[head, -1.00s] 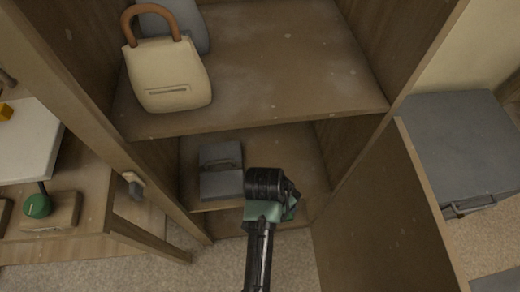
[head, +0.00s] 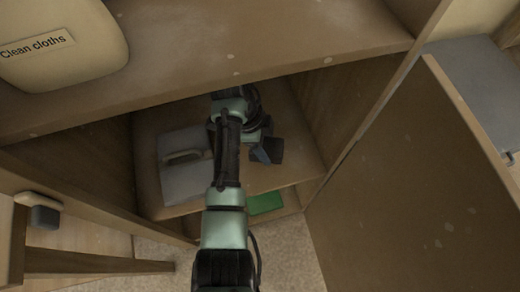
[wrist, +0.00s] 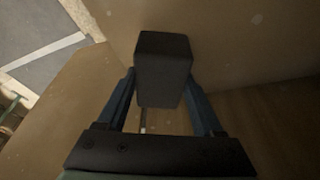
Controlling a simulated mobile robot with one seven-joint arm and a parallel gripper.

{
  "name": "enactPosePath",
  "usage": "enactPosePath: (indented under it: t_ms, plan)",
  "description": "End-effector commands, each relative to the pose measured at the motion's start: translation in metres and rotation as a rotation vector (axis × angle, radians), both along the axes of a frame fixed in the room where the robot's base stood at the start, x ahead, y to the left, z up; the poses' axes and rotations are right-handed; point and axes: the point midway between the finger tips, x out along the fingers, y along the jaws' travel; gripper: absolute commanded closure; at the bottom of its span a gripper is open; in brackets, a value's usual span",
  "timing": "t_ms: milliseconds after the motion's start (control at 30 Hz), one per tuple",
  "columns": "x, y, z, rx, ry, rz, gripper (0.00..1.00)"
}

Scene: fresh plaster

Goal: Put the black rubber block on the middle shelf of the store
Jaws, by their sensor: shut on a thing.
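The black rubber block (wrist: 163,68) is a dark box held between the two blue fingers of my gripper (wrist: 165,95) in the wrist view. In the head view my gripper (head: 262,152) reaches into the store's middle compartment, above the right part of the middle shelf (head: 290,160). The block also shows there as a dark shape (head: 272,150) at the fingertips. I cannot tell whether it touches the shelf. My arm hides part of the shelf.
A grey case with a handle (head: 185,170) lies on the middle shelf, left of my gripper. A cream bag labelled "Clean cloths" (head: 65,55) stands on the shelf above. A green thing (head: 265,203) lies lower down. The open door (head: 410,170) stands at right.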

Motion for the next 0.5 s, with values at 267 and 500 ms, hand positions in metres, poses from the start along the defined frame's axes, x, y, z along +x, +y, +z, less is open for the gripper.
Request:
enactPosePath:
  t_ms: [267,500]
  plan:
    - [0.0,0.0,-0.029,0.0,0.0,0.001,1.0]
    - [0.0,0.0,-0.045,0.001,-0.003,0.002,1.0]
